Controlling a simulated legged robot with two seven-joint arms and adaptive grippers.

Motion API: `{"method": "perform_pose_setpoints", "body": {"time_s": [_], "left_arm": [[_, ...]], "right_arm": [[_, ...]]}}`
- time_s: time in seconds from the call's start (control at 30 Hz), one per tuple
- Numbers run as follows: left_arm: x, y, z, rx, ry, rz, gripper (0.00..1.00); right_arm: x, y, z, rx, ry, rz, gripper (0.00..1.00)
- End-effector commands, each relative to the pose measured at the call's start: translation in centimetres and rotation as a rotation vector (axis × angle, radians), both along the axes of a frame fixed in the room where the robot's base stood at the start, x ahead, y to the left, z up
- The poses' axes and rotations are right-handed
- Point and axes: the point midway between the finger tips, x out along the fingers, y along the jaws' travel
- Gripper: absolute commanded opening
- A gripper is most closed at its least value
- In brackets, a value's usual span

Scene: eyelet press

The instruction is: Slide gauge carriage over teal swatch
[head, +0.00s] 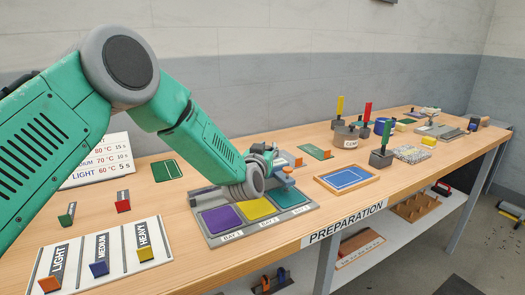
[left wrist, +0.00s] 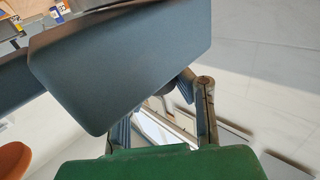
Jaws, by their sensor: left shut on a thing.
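The bay tray (head: 218,240) stands near the table's front edge, with a purple swatch (head: 221,219) at left, a yellow swatch (head: 256,208) in the middle and a teal swatch (head: 289,197) at right. My left gripper (head: 276,172) is low behind the right part of the tray, shut on a small piece, seemingly the gauge carriage (head: 287,181), which shows blue and orange parts at the back edge of the teal swatch. The gripper and wrist hide part of it. In the left wrist view, dark grey finger links fill the middle and the held piece cannot be made out clearly.
A grey rail (head: 204,189) runs behind the tray. A framed blue panel (head: 346,178) lies to the right, and a block with a green flag (head: 382,155) stands beyond it. A white sorting board (head: 105,256) lies at the front left. Bare wood separates these.

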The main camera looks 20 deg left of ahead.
Motion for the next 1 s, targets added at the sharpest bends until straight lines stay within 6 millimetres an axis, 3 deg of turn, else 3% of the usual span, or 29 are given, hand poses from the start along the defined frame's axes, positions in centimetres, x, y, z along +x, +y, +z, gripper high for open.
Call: {"method": "perform_pose_setpoints", "body": {"time_s": [0.17,0.2,0.27,0.3,0.67,0.77,1.0], "left_arm": [[0.0,-0.2,-0.2,-0.002,0.004,-0.005,0.0],[0.0,-0.2,-0.2,-0.002,0.004,-0.005,0.22],[0.0,-0.3,-0.2,-0.002,0.004,-0.005,0.43],[0.0,-0.2,-0.1,-0.001,0.003,-0.005,0.46],[-0.5,-0.1,0.1,-0.002,-0.001,-0.002,0.46],[-1.5,-0.3,0.0,-0.002,0.001,-0.003,0.46],[-6.5,-0.7,0.0,0.0,0.003,-0.004,0.46]], "right_arm": [[0.0,0.0,0.0,0.0,0.0,0.0,0.4],[0.0,0.0,0.0,0.0,0.0,0.0,0.4],[0.0,0.0,0.0,0.0,0.0,0.0,0.4],[0.0,0.0,0.0,0.0,0.0,0.0,0.4],[-0.2,0.0,0.1,0.0,-0.003,0.0,0.4],[-0.2,0.0,0.1,0.0,-0.003,0.0,0.4],[-0.2,0.0,0.1,0.0,-0.004,0.0,0.4]]}}
